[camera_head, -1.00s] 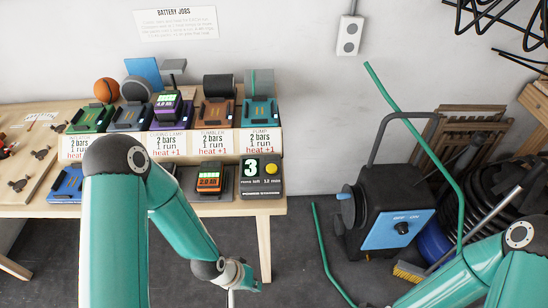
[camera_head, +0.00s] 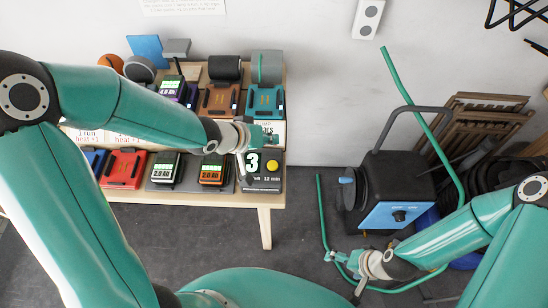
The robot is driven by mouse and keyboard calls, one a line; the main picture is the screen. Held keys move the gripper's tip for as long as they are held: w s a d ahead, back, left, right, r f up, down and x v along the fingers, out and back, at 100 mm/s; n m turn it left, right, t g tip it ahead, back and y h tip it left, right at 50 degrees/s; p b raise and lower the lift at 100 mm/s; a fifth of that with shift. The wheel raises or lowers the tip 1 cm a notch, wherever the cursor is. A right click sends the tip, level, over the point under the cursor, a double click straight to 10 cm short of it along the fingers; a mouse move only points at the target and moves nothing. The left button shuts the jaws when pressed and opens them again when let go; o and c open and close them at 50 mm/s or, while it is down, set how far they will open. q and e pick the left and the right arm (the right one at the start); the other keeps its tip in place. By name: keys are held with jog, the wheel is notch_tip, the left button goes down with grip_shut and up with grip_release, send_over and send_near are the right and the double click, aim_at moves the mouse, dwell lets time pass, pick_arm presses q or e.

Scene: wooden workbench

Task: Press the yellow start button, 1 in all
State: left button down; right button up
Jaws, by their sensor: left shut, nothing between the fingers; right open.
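The yellow start button (camera_head: 272,165) is a small round cap on a dark control panel (camera_head: 262,184) at the right front of the bench. My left gripper (camera_head: 250,146) is shut and empty. It appears above the panel, just left of and behind the button in the picture, and covers part of the display. A gap to the button shows in the picture; its height above the panel is hard to tell. My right gripper (camera_head: 335,257) is open and empty, low over the floor, away from the bench.
Battery packs (camera_head: 212,170) sit in a dock left of the panel, near a red holder (camera_head: 123,169). Coloured holders, such as a teal one (camera_head: 266,99), stand on the raised row behind. A black and blue machine (camera_head: 396,200) stands on the floor at right.

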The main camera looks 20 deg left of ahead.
aim_at(270, 166)
pick_arm(q)
jog(key=shift+f, duration=0.1)
notch_tip(270, 166, down, 8)
jog(key=b, duration=0.8)
jog(key=shift+f+b, duration=0.4)
dwell(1.0)
jog(key=shift+f, duration=0.35)
jog(key=shift+f+b, duration=0.35)
jog(key=shift+b, duration=0.15)
dwell(0.4)
jog(key=shift+r, duration=0.1)
jog(key=shift+r+p, duration=0.7)
jog(key=shift+p, duration=0.2)
